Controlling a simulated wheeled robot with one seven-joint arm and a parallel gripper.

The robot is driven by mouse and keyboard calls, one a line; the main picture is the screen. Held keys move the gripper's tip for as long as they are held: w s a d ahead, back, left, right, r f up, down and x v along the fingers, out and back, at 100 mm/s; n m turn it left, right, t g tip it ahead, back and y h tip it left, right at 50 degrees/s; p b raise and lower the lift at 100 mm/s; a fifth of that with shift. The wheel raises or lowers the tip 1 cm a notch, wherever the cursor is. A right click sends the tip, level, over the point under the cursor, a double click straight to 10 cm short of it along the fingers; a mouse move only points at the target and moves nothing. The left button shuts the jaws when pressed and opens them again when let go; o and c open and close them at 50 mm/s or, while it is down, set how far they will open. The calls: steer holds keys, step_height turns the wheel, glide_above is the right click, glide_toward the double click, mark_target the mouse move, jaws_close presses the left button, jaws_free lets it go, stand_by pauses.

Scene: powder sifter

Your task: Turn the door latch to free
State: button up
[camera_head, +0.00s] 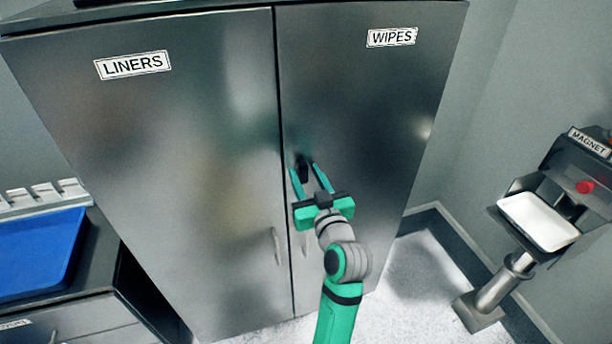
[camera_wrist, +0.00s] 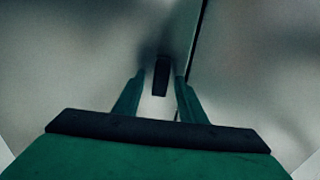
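The door latch (camera_wrist: 161,76) is a small dark upright bar on the steel cabinet's right door (camera_head: 365,110), close to the seam between the doors. In the head view the latch (camera_head: 303,168) shows at the tips of my gripper. My gripper (camera_head: 310,168) is open, with its two green fingers on either side of the latch. In the wrist view my gripper (camera_wrist: 160,78) shows the latch between its fingertips, with gaps at both sides. I cannot tell how deep the latch sits between the fingers.
The left door (camera_head: 160,150) is labelled LINERS, the right one WIPES. A pale door handle (camera_head: 276,246) sits low on the left door. A blue tray (camera_head: 40,255) lies on a counter at left. A magnet stand with a white tray (camera_head: 538,222) stands at right.

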steer(key=shift+a, duration=0.1)
jaws_close()
steer(key=shift+m, duration=0.4)
steer(key=m, duration=0.3)
steer(key=shift+m, duration=0.3)
steer(key=m, duration=0.4)
steer(key=shift+w+d+f+m, duration=0.1)
steer(key=shift+d+m, duration=0.15)
steer(key=shift+m, duration=0.05)
steer(key=m, duration=0.4)
steer(key=shift+d+f+m, duration=0.1)
steer(key=shift+m, duration=0.2)
steer(key=m, duration=0.4)
steer(key=shift+f, duration=0.1)
steer(key=shift+m, duration=0.3)
